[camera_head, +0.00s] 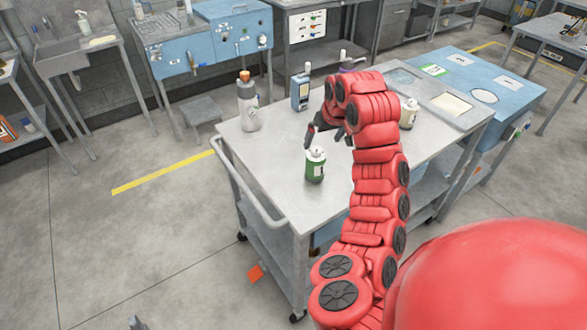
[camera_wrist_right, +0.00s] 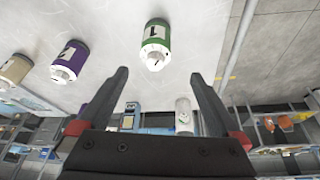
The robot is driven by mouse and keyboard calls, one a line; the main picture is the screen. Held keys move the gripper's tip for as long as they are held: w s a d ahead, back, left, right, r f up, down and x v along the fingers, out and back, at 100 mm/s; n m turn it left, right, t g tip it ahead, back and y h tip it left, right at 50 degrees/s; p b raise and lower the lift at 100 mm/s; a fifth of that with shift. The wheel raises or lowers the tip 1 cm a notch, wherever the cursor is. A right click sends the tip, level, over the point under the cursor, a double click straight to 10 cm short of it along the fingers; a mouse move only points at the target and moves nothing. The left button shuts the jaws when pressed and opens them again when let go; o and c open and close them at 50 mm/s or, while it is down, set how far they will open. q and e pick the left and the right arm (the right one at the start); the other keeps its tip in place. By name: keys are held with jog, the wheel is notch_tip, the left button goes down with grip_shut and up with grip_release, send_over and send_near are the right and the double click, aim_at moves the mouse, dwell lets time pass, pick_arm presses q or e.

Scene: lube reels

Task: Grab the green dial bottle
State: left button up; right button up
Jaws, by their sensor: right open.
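The green dial bottle (camera_head: 315,168), with a white cap and a white label, stands upright near the front left of the metal cart top (camera_head: 285,195). In the right wrist view the green bottle (camera_wrist_right: 156,42) is beyond the fingertips, roughly in line with the space between them. My right gripper (camera_head: 323,138) is open and empty, just above and behind the bottle in the head view. The open fingers also show in the wrist view (camera_wrist_right: 160,76), apart from the bottle. A small dark tip at the bottom left edge of the head view may be my left gripper; its jaws cannot be made out.
A grey bottle with an orange cap (camera_head: 248,105) and a blue-grey container (camera_head: 300,92) stand at the cart's back left. A tan bottle (camera_head: 408,114) is right of my arm. A purple bottle (camera_wrist_right: 70,62) shows in the wrist view. The cart's front left is clear.

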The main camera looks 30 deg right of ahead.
aim_at(316, 156)
jog(key=p+x, duration=0.2)
jog(key=x, duration=0.9)
jog(key=shift+s+d, duration=0.1)
jog(key=shift+d, duration=0.05)
jog(key=shift+w+d+f+p, duration=0.15)
jog(key=shift+w+f+p, duration=0.15)
jog(key=shift+f+p, duration=0.15)
jog(key=shift+w+d+f+p, duration=0.1)
jog(key=shift+w+f+p, duration=0.25)
jog(key=shift+f+p, duration=0.35)
jog(key=p+x, duration=0.1)
jog(key=x, duration=0.1)
jog(key=shift+w+d+f, duration=0.15)
jog(key=shift+d+f, duration=0.05)
jog(key=shift+f, duration=0.1)
jog(key=shift+w+f, duration=0.15)
jog(key=shift+f, duration=0.4)
